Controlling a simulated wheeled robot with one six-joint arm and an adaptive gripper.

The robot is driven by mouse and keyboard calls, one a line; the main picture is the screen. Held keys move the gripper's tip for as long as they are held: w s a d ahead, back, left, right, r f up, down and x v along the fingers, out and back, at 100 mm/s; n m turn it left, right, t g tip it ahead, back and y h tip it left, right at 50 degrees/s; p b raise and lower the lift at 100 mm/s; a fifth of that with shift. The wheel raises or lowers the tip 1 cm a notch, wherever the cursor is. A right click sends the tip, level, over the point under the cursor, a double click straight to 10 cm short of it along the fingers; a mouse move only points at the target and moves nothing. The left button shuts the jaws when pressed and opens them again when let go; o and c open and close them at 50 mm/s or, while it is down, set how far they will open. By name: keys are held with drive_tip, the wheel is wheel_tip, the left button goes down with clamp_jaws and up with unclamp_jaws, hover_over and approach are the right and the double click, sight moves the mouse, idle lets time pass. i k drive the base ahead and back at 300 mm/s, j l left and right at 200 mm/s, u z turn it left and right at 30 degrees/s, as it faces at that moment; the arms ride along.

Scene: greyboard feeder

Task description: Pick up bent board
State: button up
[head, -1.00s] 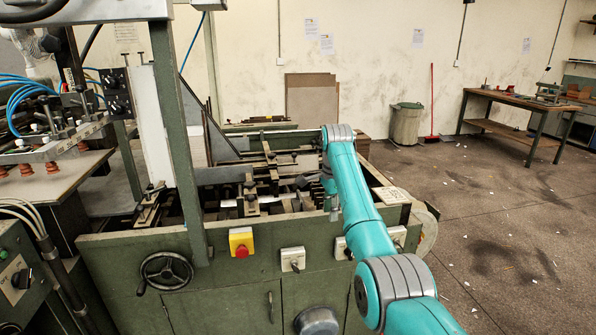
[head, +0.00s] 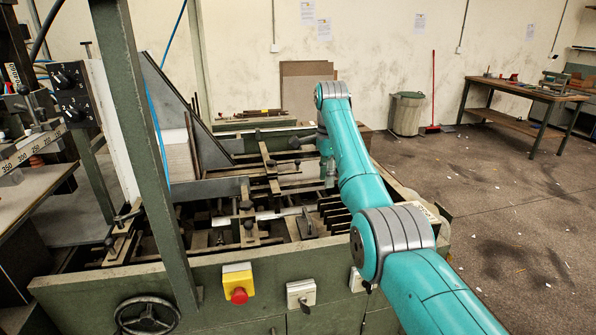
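A green board feeder machine (head: 215,300) stands in front of me, with rails, clamps and bars across its open top. I cannot make out a bent board for certain. A thin pale strip (head: 268,215) lies among the rails near the middle of the machine, but I cannot tell whether it is board or metal. My teal arm reaches over the right part of the machine. My gripper (head: 330,181) points down at the far end of the arm, above the machine's right side. It is small and partly hidden by my arm, so its fingers cannot be read.
A stack of pale board (head: 180,158) stands upright at the machine's left. A green post (head: 147,140) rises in front. A yellow box with a red button (head: 238,283) is on the front panel. A bin (head: 407,113) and a workbench (head: 525,92) stand behind, with open floor at right.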

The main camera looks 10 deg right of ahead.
sight(311, 169)
drive_tip(key=i, duration=1.05)
drive_tip(key=l, duration=0.35)
drive_tip(key=i, duration=0.05)
